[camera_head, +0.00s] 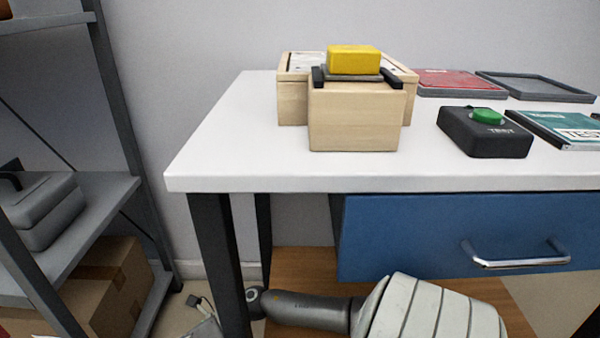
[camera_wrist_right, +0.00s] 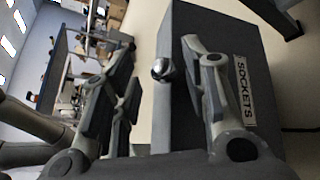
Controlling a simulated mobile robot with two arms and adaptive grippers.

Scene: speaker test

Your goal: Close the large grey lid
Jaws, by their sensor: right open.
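A large dark grey panel or lid (camera_wrist_right: 178,105) marked SOCKETS fills the middle of the right wrist view. A round shiny knob (camera_wrist_right: 161,68) sits at its left edge. I cannot tell how far the lid stands open, or what is behind it. My right gripper (camera_wrist_right: 158,75) is open, its two fingers spread to the left and right of the knob, with nothing held. I cannot tell whether a finger touches the panel. The panel cannot be made out in the head view. My left gripper is not in view.
The white table (camera_head: 240,150) bears a wooden box (camera_head: 357,120) with a yellow block (camera_head: 354,60), a black box with a green button (camera_head: 487,116), a teal TEST item and trays. Below is a blue drawer (camera_head: 420,225). A metal shelf (camera_head: 112,190) stands left.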

